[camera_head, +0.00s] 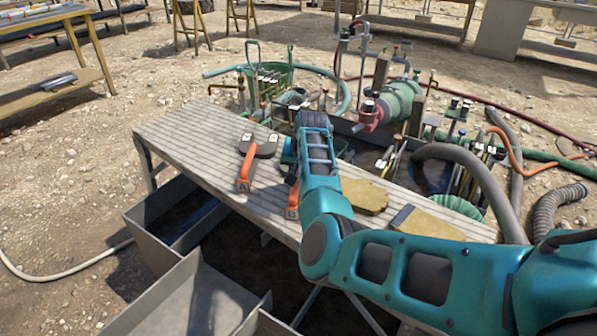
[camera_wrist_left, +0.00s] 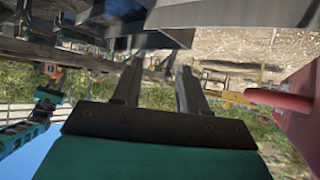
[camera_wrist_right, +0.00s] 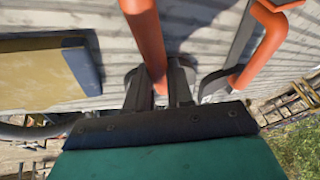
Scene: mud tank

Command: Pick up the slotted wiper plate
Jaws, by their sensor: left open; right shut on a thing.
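Two orange handles lie on the ribbed bench. The left one (camera_head: 245,168), marked A, has a dark grey head (camera_head: 264,148) and lies free. The second orange handle (camera_head: 292,197), marked with a letter that looks like B, is partly covered by my right arm. In the right wrist view my right gripper (camera_wrist_right: 160,88) is shut on this orange handle (camera_wrist_right: 142,28), low over the bench. The other orange handle (camera_wrist_right: 268,42) is beside it. I cannot make out slots, so which one is the slotted wiper plate is unclear. My left gripper (camera_wrist_left: 158,80) is open and empty, away from the bench.
The bench (camera_head: 190,128) also carries yellowish plates (camera_head: 363,195), one with a blue edge (camera_wrist_right: 82,66). Metal troughs (camera_head: 180,217) stand below its front. Behind are hoses (camera_head: 350,85) and a green pump (camera_head: 400,100). The bench's left end is clear.

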